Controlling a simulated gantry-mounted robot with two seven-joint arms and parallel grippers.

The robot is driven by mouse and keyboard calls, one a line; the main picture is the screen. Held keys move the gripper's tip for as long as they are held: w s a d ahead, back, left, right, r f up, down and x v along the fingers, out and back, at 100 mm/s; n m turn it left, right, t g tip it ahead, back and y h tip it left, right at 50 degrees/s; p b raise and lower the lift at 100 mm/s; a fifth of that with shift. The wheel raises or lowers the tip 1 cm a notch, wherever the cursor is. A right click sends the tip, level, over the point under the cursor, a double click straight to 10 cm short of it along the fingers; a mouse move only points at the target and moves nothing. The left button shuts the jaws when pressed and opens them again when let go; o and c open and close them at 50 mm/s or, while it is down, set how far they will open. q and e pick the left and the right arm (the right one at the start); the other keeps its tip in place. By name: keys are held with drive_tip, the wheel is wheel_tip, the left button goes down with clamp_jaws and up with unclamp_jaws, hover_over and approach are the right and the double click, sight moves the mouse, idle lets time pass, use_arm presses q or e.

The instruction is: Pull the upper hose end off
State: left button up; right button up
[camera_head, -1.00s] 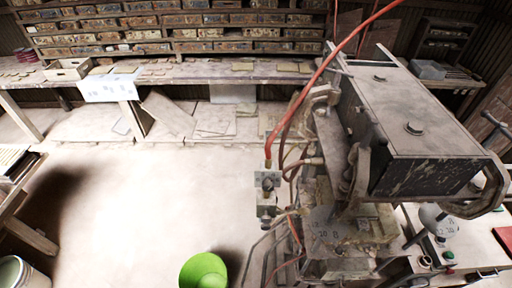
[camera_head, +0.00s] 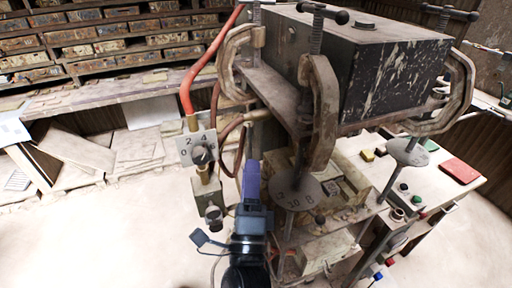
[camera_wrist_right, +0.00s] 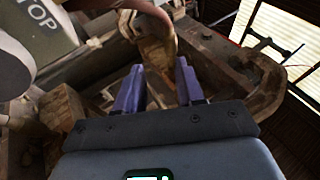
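A red hose (camera_head: 188,88) comes down from the top in the head view and ends in a brass fitting (camera_head: 192,123) at a valve block (camera_head: 205,190) with a number plate. A thinner dark red hose (camera_head: 222,138) loops just right of it, towards the press (camera_head: 385,80). My right gripper (camera_head: 251,166) points up with purple fingers, right of the valve block and apart from the red hose. The right wrist view shows its fingers (camera_wrist_right: 159,80) spread with nothing held between them. Neither hose end is clear in that view. My left gripper is not in view.
Rusty clamps (camera_head: 320,115) and a round plate (camera_head: 298,192) hang close right of my right gripper. A white worktable (camera_head: 440,190) stands right of the press. Shelves of tiles (camera_head: 90,40) line the back. The floor at left (camera_head: 110,235) is clear.

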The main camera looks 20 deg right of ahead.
sight(258, 115)
drive_tip(key=w+d+r+m+h+p, duration=0.1)
drive_tip(key=w+d+r+p, duration=0.1)
drive_tip(key=w+d+r, duration=0.2)
drive_tip(key=w+r, duration=0.2)
drive_tip(key=w, duration=0.1)
drive_tip(key=shift+w+m, duration=0.3)
drive_tip(key=shift+m, duration=0.1)
drive_tip(key=shift+d, duration=0.1)
drive_tip(key=shift+c, duration=0.2)
drive_tip(key=shift+r, duration=0.1)
clamp_jaws()
